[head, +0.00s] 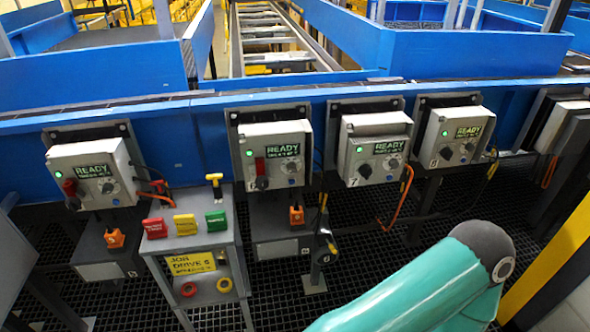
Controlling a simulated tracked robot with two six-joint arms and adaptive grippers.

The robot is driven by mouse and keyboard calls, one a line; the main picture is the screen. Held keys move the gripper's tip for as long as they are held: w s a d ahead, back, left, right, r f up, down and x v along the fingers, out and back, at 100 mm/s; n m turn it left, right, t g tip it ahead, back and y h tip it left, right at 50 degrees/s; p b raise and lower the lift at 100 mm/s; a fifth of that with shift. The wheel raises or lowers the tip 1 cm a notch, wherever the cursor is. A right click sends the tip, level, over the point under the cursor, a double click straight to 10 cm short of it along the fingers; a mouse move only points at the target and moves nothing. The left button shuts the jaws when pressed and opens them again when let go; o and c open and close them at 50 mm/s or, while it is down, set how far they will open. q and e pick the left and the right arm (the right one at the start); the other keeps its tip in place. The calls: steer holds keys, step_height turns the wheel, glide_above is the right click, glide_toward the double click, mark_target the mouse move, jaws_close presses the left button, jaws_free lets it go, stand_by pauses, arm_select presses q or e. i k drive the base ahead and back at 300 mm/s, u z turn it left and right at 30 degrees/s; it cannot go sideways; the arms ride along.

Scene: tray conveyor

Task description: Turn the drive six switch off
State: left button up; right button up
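Several grey drive boxes hang in a row on the blue conveyor side, each with a green light and a READY display. The second box from the left (275,140) has a switch with a red part (260,165) above a black lower part, and a small knob at its right; its number is not readable. The third box (375,130) is marked 7 and the fourth (455,135) seems marked 8. A yellow card (192,264) on the front stand reads JOB DRIVE 6. Neither gripper is in view; only a teal link of my arm shows at lower right.
The grey stand (190,245) before the boxes carries red (155,228), yellow (185,224) and green (216,220) blocks. Orange pieces sit on grey boxes below. An orange cable (407,185) hangs by the third box. A yellow post (555,260) stands at right.

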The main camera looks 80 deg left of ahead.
mark_target(262, 182)
steer(key=u, duration=0.2)
steer(key=k, duration=2.2)
steer(key=u, duration=1.3)
steer(key=i, duration=1.05)
steer(key=z, duration=0.05)
